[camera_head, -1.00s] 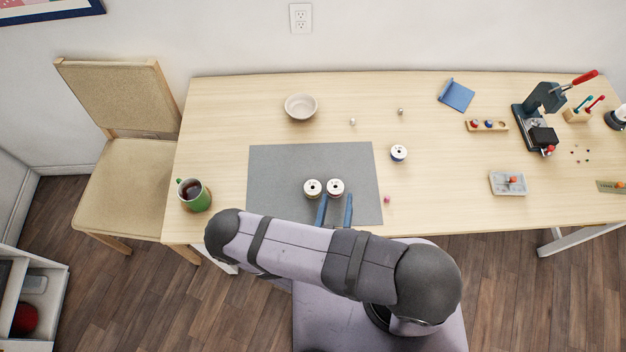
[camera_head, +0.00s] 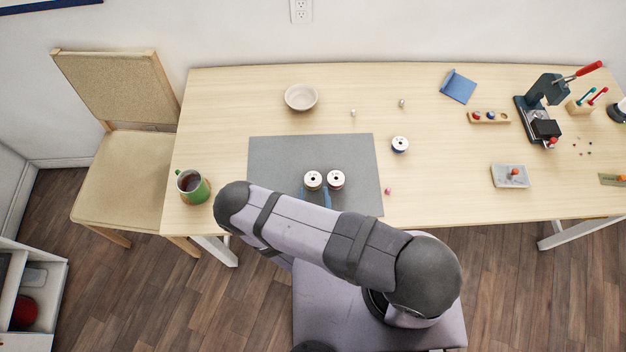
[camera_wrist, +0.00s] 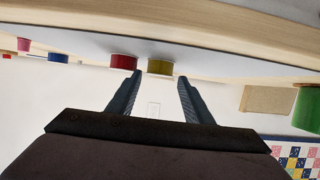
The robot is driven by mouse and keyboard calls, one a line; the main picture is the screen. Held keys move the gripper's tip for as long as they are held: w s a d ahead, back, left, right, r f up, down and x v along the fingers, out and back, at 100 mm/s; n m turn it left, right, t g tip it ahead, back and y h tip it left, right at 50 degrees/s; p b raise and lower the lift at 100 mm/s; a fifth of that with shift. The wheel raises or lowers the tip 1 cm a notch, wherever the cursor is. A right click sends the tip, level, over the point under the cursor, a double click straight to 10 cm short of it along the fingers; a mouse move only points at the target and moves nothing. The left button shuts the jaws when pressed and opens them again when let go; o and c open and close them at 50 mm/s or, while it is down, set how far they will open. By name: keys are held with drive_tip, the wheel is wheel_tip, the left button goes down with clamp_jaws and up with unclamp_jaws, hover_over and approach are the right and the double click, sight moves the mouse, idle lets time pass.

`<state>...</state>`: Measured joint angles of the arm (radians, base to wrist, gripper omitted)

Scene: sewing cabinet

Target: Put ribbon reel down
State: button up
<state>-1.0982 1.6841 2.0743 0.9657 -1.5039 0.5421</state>
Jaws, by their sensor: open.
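Two white-topped reels stand upright side by side on the grey mat (camera_head: 275,160). In the wrist view, which is upside down, the yellow reel (camera_wrist: 160,67) and the red reel (camera_wrist: 124,62) show their coloured sides. In the head view the yellow-sided one (camera_head: 313,180) is on the left and the red-sided one (camera_head: 336,179) on the right. My gripper (camera_wrist: 160,76) is open and empty, its fingers spread in front of the yellow reel; whether they touch it I cannot tell. In the head view my arm hides most of the gripper.
A blue reel (camera_head: 400,145) stands right of the mat, with a small pink item (camera_head: 388,191) by the mat's edge. A bowl (camera_head: 301,97) is behind, a green mug (camera_head: 192,187) at left. The press (camera_head: 541,122) and small trays are at right. The mat's left part is clear.

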sight(313, 184)
drive_tip(key=shift+b+x, duration=0.95)
drive_tip(key=shift+x, duration=1.65)
drive_tip(key=shift+r, duration=0.1)
drive_tip(key=shift+c, duration=0.3)
drive_tip(key=c, duration=0.7)
drive_tip(key=shift+r, duration=0.15)
wheel_tip(313, 184, up, 10)
drive_tip(key=p, duration=0.8)
